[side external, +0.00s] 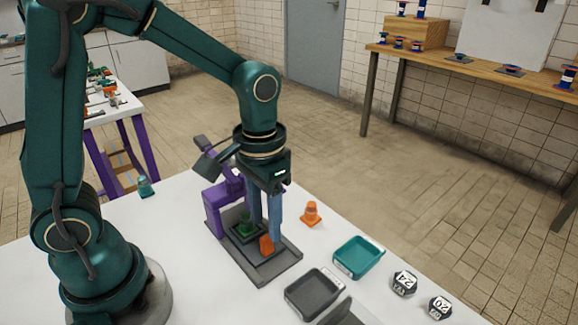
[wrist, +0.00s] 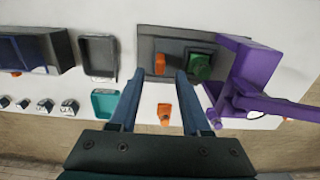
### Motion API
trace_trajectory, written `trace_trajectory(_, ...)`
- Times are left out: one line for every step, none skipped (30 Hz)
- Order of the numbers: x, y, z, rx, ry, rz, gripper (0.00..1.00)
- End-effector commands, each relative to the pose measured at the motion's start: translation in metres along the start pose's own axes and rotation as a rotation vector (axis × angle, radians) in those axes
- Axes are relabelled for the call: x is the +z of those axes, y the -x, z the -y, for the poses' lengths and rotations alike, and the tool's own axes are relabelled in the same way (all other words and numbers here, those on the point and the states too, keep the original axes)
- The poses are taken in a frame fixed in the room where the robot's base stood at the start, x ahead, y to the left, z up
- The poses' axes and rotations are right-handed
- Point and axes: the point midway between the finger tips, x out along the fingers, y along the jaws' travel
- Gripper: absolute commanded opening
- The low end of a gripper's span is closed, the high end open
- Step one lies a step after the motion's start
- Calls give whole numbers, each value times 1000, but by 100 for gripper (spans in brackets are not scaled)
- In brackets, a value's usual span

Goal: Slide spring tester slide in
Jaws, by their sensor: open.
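The spring tester stands on the white table, with a purple frame (side external: 213,209) (wrist: 243,68) on a dark grey base (side external: 277,268) (wrist: 148,46). My gripper (side external: 267,231) (wrist: 160,73) is open and points down over the base. In the wrist view the orange knob shows between the fingertips, with gaps on both sides. Whether the fingers are low enough to flank it is unclear.
A teal tray (side external: 358,257) (wrist: 105,103), a dark grey tray (side external: 314,293) (wrist: 99,56) and several dark numbered blocks (side external: 404,284) are nearby.

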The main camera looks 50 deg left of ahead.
Motion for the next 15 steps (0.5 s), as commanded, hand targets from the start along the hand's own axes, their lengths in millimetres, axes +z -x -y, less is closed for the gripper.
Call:
trace_trajectory(1,-6,0,-1,0,6,48)
trace_trajectory(1,-9,0,-1,0,6,48)
trace_trajectory(1,-15,0,-1,0,7,48)
trace_trajectory(2,-19,0,-1,0,8,48)
trace_trajectory(2,-23,0,-1,0,8,48)
trace_trajectory(2,-28,0,-1,0,7,48)
trace_trajectory(2,-31,0,-1,0,7,48)
trace_trajectory(1,-35,0,-1,0,7,48)
trace_trajectory(1,-38,0,-1,0,7,48)
trace_trajectory(1,-40,0,-1,0,5,48)
trace_trajectory(1,-42,0,-1,0,5,48)
trace_trajectory(1,-44,0,-1,0,4,48)
trace_trajectory(1,-45,0,-1,0,3,48)
trace_trajectory(1,-46,0,-1,0,3,48)
trace_trajectory(1,-46,0,-1,0,2,48)
